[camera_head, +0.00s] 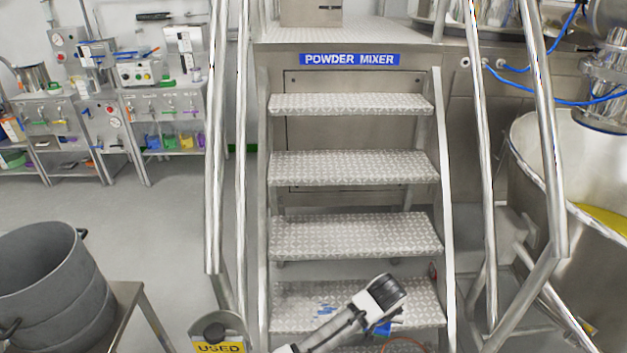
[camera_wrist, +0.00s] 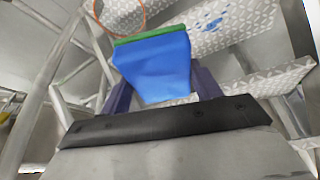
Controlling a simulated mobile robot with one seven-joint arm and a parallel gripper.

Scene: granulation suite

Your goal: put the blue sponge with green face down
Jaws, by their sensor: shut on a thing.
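The blue sponge with green face (camera_wrist: 155,68) is held between the two fingers of my gripper (camera_wrist: 160,90) in the wrist view. Its green face is a thin strip along the far edge. In the head view a small part of the blue sponge (camera_head: 383,328) shows below my arm's end, in front of the lower metal steps. The gripper fingers are mostly hidden there. The sponge appears held in the air over the steps; I cannot tell whether it touches one.
Metal stairs (camera_head: 355,225) with handrails (camera_head: 548,130) lead up to the powder mixer. A blue patch (camera_head: 325,311) lies on a low step. A grey drum (camera_head: 50,285) stands on a table at left. A large vessel (camera_head: 530,150) stands at right. The left floor is clear.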

